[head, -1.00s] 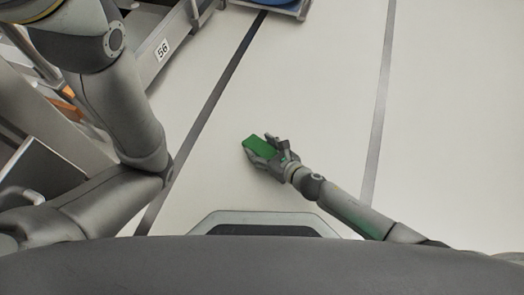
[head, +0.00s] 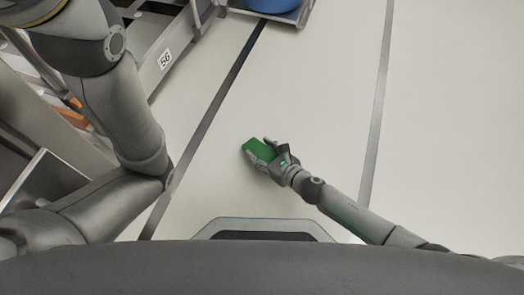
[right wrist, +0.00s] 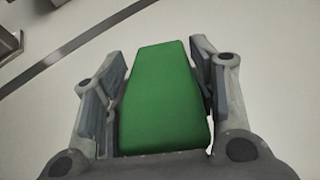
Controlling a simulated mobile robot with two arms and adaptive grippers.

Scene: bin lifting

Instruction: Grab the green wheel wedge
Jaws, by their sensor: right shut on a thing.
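The green wheel wedge (head: 259,149) is in my right gripper (head: 268,154) in the head view, in front of my base and over the pale floor. In the right wrist view, the green wheel wedge (right wrist: 165,98) fills the space between the two fingers of my right gripper (right wrist: 160,90), which are shut on its sides. I cannot tell the exact height above the floor. My left arm comes in from the left in the head view, but its gripper is not in view.
A metal rack with the number 56 (head: 165,60) stands at the upper left. A blue round container (head: 275,4) sits on a grey platform at the top. Metal shelving or boxes (head: 45,178) are at the left. The floor (head: 315,100) in the middle and right is clear, with dark line markings.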

